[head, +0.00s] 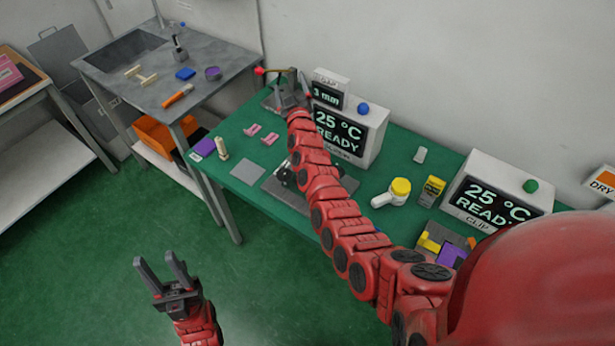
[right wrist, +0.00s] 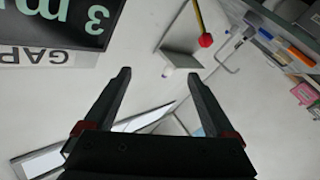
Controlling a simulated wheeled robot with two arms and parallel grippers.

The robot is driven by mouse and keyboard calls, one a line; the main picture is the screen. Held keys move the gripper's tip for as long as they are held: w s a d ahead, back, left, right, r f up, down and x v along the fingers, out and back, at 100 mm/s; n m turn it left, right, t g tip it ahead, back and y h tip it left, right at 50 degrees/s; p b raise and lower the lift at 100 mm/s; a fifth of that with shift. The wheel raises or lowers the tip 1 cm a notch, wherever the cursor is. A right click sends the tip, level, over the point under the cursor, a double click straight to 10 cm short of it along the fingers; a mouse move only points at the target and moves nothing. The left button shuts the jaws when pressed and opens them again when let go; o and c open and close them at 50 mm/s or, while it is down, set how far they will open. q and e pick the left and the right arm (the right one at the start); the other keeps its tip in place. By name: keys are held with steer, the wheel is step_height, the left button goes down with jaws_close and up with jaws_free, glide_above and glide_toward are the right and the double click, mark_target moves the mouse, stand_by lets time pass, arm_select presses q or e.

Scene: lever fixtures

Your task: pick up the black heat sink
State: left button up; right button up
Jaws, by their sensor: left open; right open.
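I cannot clearly make out the black heat sink. A small dark object (head: 285,176) shows beside my right arm on a grey plate (head: 275,190) on the green bench, partly hidden by the arm; I cannot tell whether it is the heat sink. My right gripper (head: 290,78) is open at the back of the bench, close to a lever with a red knob (head: 260,71). In the right wrist view its jaws (right wrist: 158,73) are apart with nothing held, and the red knob (right wrist: 205,40) is beyond them. My left gripper (head: 154,258) is open and empty above the floor.
Two READY display boxes (head: 345,135) (head: 492,192) stand along the back of the green bench (head: 240,135). Pink pieces (head: 262,135) lie left of my right arm. A grey sink table (head: 160,70) is at left.

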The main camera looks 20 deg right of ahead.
steer(key=w+a+n+g+y, duration=0.3)
steer(key=a+n+g+y, duration=0.3)
steer(key=a+n+g, duration=0.35)
steer(key=s+d+f+n+g+h, duration=0.15)
steer(key=s+d+n+g, duration=0.4)
steer(key=s, duration=0.55)
steer(key=s+d+f+n+g+h, duration=0.1)
steer(key=s+d+n+g+h, duration=0.35)
steer(key=s, duration=0.65)
steer(key=shift+n+t+y, duration=0.25)
steer(key=shift+n+y, duration=0.55)
steer(key=shift+n, duration=0.05)
step_height(320, 180, down, 11)
steer(key=shift+w+r, duration=0.1)
steer(key=shift+w, duration=0.05)
steer(key=shift+f, duration=0.6)
steer(key=shift+f+p, duration=0.65)
step_height(320, 180, down, 3)
steer(key=shift+w+r+p, duration=0.1)
steer(key=shift+r+p, duration=0.05)
steer(key=shift+p, duration=0.35)
steer(key=shift+d+f, duration=0.1)
steer(key=shift+f, duration=0.55)
